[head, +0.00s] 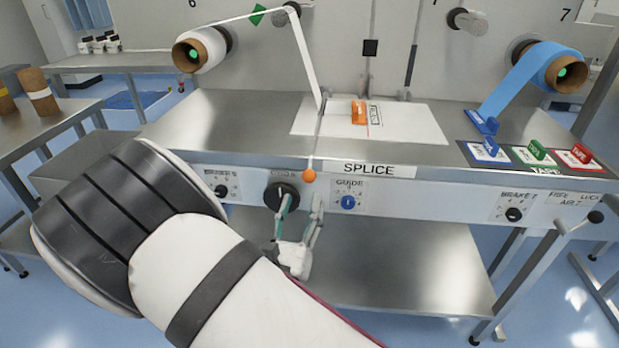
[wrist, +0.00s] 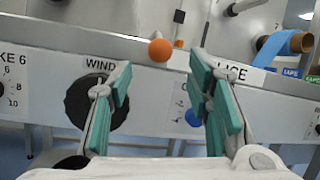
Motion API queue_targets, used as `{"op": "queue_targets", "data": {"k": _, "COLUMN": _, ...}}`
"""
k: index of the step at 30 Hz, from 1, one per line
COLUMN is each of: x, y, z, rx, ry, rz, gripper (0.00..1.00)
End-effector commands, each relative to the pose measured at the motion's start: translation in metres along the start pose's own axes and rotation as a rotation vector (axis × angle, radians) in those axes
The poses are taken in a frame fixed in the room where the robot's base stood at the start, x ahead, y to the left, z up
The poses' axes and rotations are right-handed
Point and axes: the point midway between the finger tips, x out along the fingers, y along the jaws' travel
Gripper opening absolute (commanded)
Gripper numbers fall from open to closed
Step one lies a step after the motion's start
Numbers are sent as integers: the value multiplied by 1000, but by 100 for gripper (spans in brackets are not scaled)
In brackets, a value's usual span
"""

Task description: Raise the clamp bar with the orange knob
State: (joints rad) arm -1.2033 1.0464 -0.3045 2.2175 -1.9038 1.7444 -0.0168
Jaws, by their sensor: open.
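The orange knob (head: 309,175) is a small ball at the front edge of the machine table, left of the SPLICE label. In the wrist view the orange knob (wrist: 160,50) sits ahead, between and beyond the fingertips. The clamp bar (head: 319,123) appears as a thin dark bar running back from the knob across the table top. My gripper (head: 301,200) is open and empty, just below and in front of the knob. In the wrist view its teal-padded fingers (wrist: 160,80) stand wide apart, with nothing between them. I cannot tell the exact gap to the knob.
A black WIND dial (head: 281,196) and a blue GUIDE dial (head: 348,202) are on the front panel close to my fingers. An orange-handled block (head: 359,112) stands on the white splice plate (head: 420,128). A white web (head: 307,60) comes down from the left roll.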

Motion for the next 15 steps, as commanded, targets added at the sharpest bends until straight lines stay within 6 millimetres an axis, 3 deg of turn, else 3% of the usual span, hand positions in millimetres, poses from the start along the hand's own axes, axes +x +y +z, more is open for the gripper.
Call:
{"op": "queue_targets", "data": {"k": 6, "x": 42, "y": -1, "z": 0, "rx": 2, "ry": 0, "rz": -4, "gripper": 46}}
{"op": "queue_targets", "data": {"k": 15, "x": 74, "y": 0, "z": 0, "rx": 2, "ry": 0, "rz": -2, "gripper": 46}}
